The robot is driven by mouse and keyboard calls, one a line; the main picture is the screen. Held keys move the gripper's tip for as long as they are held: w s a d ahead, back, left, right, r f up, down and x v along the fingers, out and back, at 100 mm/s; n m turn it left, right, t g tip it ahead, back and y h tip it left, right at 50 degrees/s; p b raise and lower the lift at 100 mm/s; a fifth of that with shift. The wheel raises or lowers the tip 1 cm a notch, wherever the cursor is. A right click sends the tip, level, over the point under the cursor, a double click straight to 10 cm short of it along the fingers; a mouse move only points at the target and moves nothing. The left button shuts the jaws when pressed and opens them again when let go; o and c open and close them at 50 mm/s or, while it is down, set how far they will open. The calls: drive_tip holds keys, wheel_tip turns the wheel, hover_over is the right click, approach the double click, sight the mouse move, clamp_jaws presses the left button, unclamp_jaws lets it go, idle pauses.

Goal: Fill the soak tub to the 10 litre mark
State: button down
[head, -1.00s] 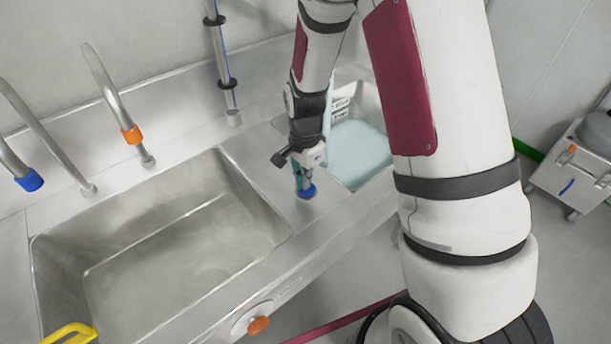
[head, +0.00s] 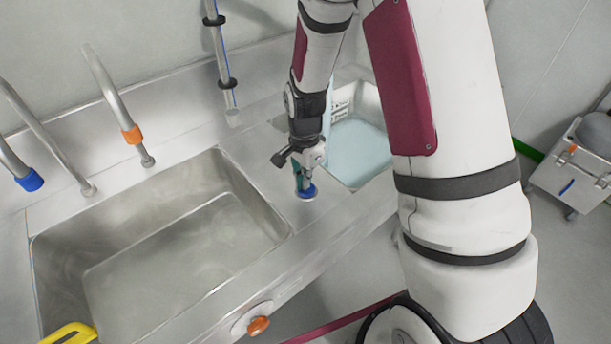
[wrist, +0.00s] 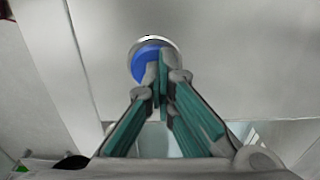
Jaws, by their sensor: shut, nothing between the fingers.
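The soak tub (head: 358,150) is the smaller basin at the right of the steel sink unit, holding pale blue liquid, partly hidden behind my arm. Level marks (head: 340,108) show on its far wall, too small to read. A round blue button (head: 307,193) in a pale ring sits on the deck between the basins. My gripper (head: 304,186) is shut and empty, pointing down at this button. In the wrist view, its fingertips (wrist: 160,62) overlap the blue button (wrist: 148,55); I cannot tell whether they touch it.
A large basin (head: 180,260) fills the left, with a yellow handle (head: 70,332) at its corner. Taps with blue (head: 29,180) and orange (head: 132,135) collars stand behind it. An orange knob (head: 259,326) is on the front. A wheeled cart (head: 570,175) stands far right.

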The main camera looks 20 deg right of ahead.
drive_tip(key=shift+s+f, duration=0.35)
drive_tip(key=shift+f, duration=0.15)
idle(0.3)
wheel_tip(320, 180, up, 15)
drive_tip(key=p, duration=0.2)
drive_tip(key=shift+w, duration=0.35)
idle(0.3)
drive_tip(key=s+a+r+n+t, duration=0.1)
drive_tip(key=s+r+n+t, duration=0.2)
drive_tip(key=s+r+n, duration=0.75)
drive_tip(key=s+r+n+t, duration=0.2)
drive_tip(key=s+r+n, duration=0.2)
drive_tip(key=s+r, duration=0.4)
drive_tip(key=s, duration=0.3)
drive_tip(key=shift+a, duration=0.3)
